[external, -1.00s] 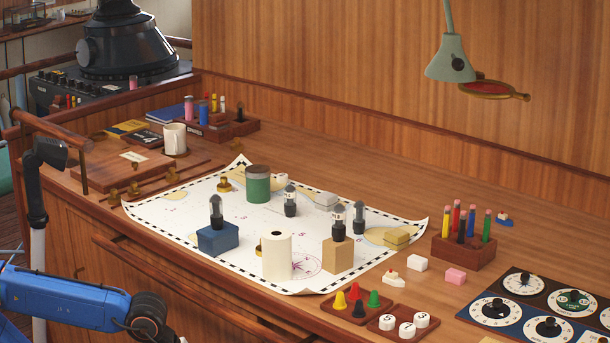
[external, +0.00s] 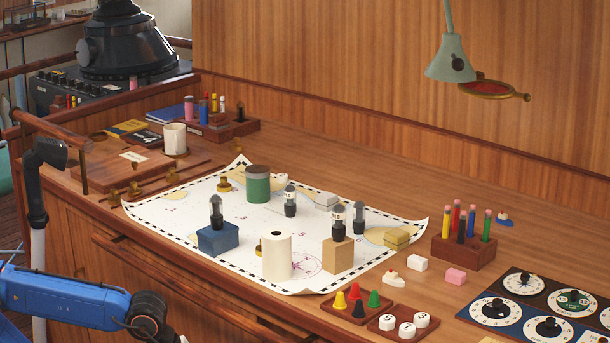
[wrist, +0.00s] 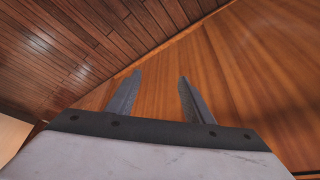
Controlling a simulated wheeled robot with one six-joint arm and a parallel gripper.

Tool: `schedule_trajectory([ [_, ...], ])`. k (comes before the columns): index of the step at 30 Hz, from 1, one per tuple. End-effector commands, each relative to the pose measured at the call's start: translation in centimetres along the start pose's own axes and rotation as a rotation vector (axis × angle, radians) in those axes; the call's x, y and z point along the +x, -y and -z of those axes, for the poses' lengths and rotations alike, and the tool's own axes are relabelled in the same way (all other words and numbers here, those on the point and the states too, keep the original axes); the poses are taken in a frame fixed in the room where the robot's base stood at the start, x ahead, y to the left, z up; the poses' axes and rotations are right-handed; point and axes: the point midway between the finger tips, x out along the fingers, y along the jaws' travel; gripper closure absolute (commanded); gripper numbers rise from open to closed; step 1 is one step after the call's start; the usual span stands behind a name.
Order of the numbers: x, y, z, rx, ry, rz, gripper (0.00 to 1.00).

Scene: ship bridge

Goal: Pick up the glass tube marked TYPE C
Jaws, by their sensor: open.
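Several small glass tubes with dark bases are on the chart (external: 190,212) in the external view. One tube (external: 216,212) stands on a blue block (external: 218,238). Another tube (external: 339,221) stands on a tan wooden block (external: 338,256). Two more stand on the chart, one at the middle (external: 290,201) and one at the right (external: 359,218). The lettering on them is too small to read, so I cannot tell which is TYPE C. My gripper (wrist: 153,92) is open and empty in the wrist view, over wood panelling and floor planks, away from the tubes.
A white cylinder (external: 277,257) and a green cylinder (external: 258,185) stand among the tubes. A pencil rack (external: 463,250), a tray of coloured cones (external: 357,303) and a dial panel (external: 530,305) are at right. A wooden rail (external: 180,285) runs along the desk front.

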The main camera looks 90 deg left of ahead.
Motion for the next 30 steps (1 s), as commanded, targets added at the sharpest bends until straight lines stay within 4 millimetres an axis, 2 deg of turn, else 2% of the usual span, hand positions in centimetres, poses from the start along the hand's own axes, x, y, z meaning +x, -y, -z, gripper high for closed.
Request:
schedule_trajectory([
  [2, -1.3, 0.0, 0.7, 0.000, -0.004, 0.000, 0.53],
  [5, -4.2, 0.0, 2.0, 0.000, -0.007, 0.000, 0.53],
  [8, -8.5, 0.0, 3.9, 0.000, -0.008, 0.000, 0.53],
  [21, -29.9, -0.1, 13.3, 0.000, -0.004, 0.000, 0.53],
  [24, -33.7, -0.1, 14.9, 0.000, -0.003, 0.000, 0.53],
  [30, -39.2, -0.1, 17.3, 0.000, -0.002, 0.000, 0.53],
])
